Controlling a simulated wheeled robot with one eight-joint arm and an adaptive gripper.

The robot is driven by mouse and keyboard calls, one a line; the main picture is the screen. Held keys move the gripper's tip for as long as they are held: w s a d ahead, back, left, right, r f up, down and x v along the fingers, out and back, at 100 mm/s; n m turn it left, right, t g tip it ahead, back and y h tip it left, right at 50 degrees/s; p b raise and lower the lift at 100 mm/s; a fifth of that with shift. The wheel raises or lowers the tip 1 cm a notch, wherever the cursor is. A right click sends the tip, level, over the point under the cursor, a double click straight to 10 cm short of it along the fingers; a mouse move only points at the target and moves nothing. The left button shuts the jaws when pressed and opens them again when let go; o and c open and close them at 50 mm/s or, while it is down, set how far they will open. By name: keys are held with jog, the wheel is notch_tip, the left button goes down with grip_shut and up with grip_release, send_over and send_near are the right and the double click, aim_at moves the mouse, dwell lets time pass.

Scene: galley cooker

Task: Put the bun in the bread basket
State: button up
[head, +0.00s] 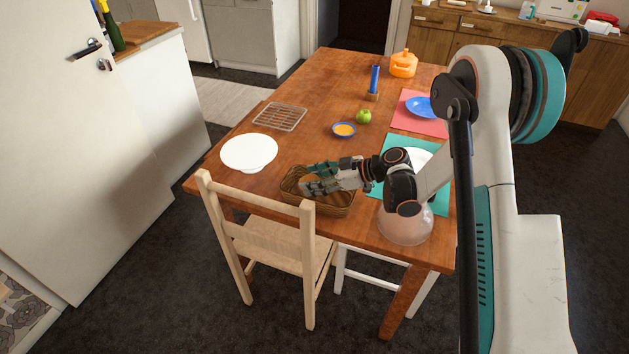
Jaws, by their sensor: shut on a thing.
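The brown wicker bread basket (332,209) stands on the wooden table near its front edge, behind the wooden chair. My gripper (308,179) reaches in from the right, low over the basket, with its fingers at or inside the basket's opening. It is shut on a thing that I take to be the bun. The fingers and the small size of the view hide most of it, so I cannot tell whether it touches the basket's bottom.
A white plate (249,152) and a wire rack (280,117) are left of the basket. A clear dome (405,227) is at right. The chair (270,242) stands in front.

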jog(key=shift+f, duration=0.15)
jog(key=shift+f, duration=0.3)
jog(key=shift+f, duration=0.15)
jog(key=o, duration=0.7)
